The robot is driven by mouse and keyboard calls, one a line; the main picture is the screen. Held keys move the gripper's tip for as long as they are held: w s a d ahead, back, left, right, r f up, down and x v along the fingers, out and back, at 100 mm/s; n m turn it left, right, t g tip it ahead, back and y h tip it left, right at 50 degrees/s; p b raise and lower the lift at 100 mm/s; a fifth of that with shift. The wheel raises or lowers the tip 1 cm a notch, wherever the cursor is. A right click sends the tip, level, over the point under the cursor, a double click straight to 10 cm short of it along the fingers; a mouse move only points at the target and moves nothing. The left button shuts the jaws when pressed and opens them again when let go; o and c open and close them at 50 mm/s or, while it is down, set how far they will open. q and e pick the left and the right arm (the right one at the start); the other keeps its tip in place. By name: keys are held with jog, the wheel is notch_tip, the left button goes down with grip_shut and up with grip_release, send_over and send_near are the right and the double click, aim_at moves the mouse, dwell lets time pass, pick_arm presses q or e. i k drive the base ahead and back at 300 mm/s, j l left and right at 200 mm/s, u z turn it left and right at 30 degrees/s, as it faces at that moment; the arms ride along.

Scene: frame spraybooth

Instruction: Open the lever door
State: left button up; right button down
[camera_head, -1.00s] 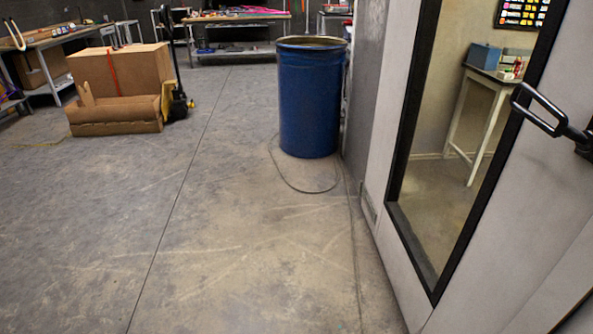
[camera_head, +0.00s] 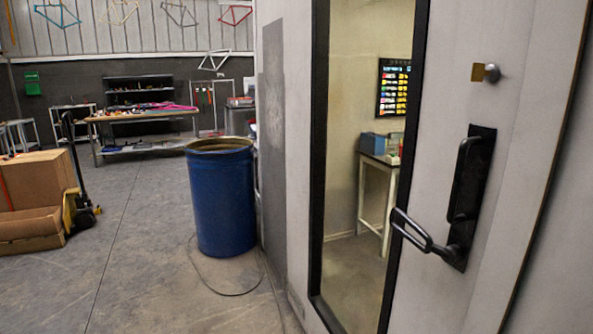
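The white door (camera_head: 510,110) fills the right side of the view and has a tall window in a black frame (camera_head: 405,140). A black handle plate (camera_head: 472,195) with an upright grip is mounted on the door. From its lower end a black loop-shaped lever (camera_head: 412,230) sticks out to the left, across the window frame's edge. The door looks shut, with a dark line along its right edge. Neither of my grippers is in view, and nothing touches the lever.
A round metal knob with a brass tab (camera_head: 485,73) sits above the handle. A blue barrel (camera_head: 222,200) stands left of the door, with a cable on the floor. A cardboard box (camera_head: 32,185) and a workbench (camera_head: 145,118) are farther left. The floor between is open.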

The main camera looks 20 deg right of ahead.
aim_at(479, 159)
jog(key=z, duration=1.05)
